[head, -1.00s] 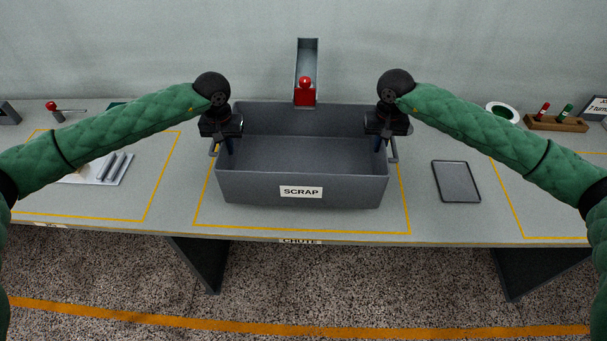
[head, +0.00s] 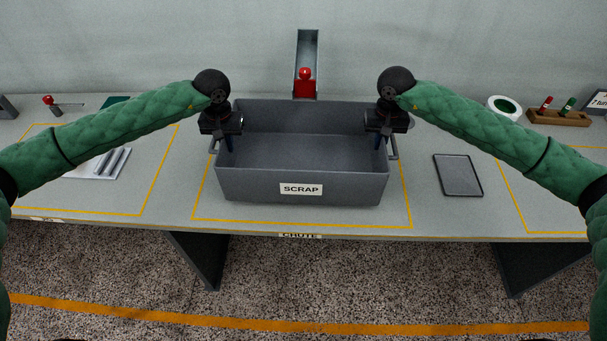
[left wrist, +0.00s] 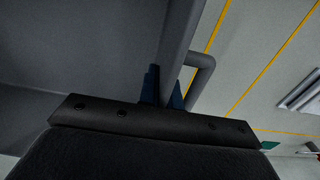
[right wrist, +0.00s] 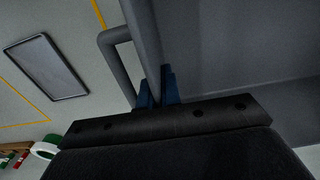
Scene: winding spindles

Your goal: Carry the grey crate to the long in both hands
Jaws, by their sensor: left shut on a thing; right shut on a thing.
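The grey crate (head: 250,186) is an open, empty-looking box with a SCRAP label on its front wall. It stands level over the yellow-outlined middle area of the bench; I cannot tell whether its bottom touches. My left gripper (head: 229,143) is shut on the crate's left side at the handle, and my right gripper (head: 380,142) is shut on its right side at the handle. In the left wrist view the blue fingers (left wrist: 163,92) straddle the crate's rim. In the right wrist view the fingers (right wrist: 158,92) do the same.
The long grey bench (head: 420,218) has a CHUTE label at its front edge. Behind the crate are a chute (head: 307,50) and a red object (head: 305,84). A dark flat tray (head: 458,175) lies to the right, near a tape roll (head: 504,107) and wooden rack (head: 558,118). Metal bars (head: 112,162) lie left.

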